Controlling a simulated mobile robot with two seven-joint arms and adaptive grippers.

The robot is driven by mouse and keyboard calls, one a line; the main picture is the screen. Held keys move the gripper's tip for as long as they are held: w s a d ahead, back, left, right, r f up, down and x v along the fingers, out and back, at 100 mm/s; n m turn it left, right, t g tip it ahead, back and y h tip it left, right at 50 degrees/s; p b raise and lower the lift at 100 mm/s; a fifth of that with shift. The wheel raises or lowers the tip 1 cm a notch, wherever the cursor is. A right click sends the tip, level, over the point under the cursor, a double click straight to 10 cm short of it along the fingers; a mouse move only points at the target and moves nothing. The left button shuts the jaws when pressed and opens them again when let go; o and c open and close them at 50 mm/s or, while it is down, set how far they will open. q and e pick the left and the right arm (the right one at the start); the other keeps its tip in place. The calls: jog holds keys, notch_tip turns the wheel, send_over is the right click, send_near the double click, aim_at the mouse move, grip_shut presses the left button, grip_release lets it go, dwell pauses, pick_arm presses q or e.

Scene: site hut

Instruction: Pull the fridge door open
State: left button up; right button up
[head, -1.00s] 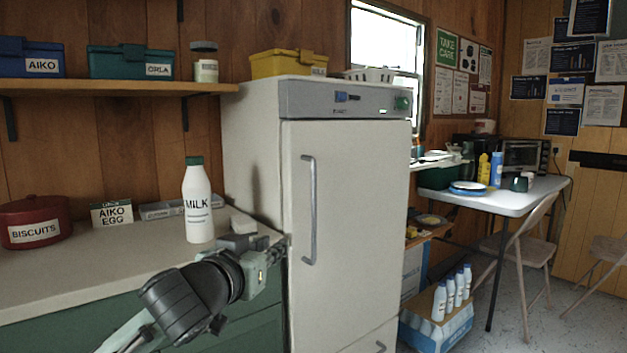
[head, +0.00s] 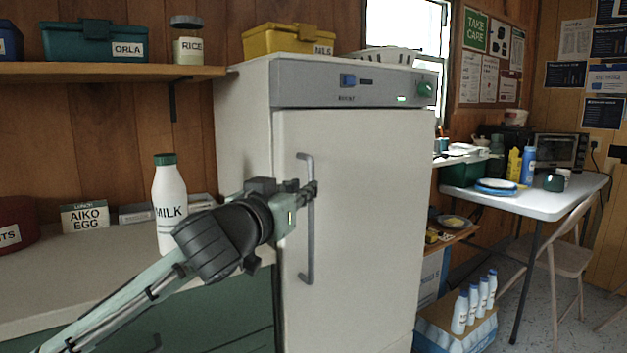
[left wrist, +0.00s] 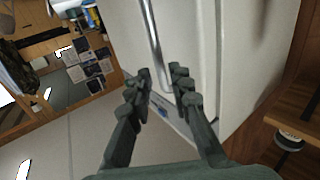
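The white fridge (head: 243,130) has a closed door (head: 370,210) with a long grey upright handle (head: 308,250) near its left edge. My left gripper (head: 312,188) is at the upper half of the handle, its fingertips reaching it from the left. In the left wrist view the gripper (left wrist: 161,78) is open, with a gap between its fingers. The handle bar (left wrist: 152,40) runs down toward that gap; whether a finger touches it, I cannot tell. My right gripper is in neither view.
A milk bottle (head: 168,195) stands on the counter (head: 70,262) left of the fridge, close behind my left arm. A box of white bottles (head: 455,330) is on the floor to the right. A folding table (head: 545,203) stands further right.

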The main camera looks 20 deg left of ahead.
pick_arm(q)
jog(key=w, duration=0.5)
jog(key=shift+w+d, duration=0.15)
jog(key=shift+d, duration=0.05)
grip_shut()
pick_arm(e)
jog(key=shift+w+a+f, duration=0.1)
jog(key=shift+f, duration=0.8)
pick_arm(q)
jog(key=shift+d, duration=0.1)
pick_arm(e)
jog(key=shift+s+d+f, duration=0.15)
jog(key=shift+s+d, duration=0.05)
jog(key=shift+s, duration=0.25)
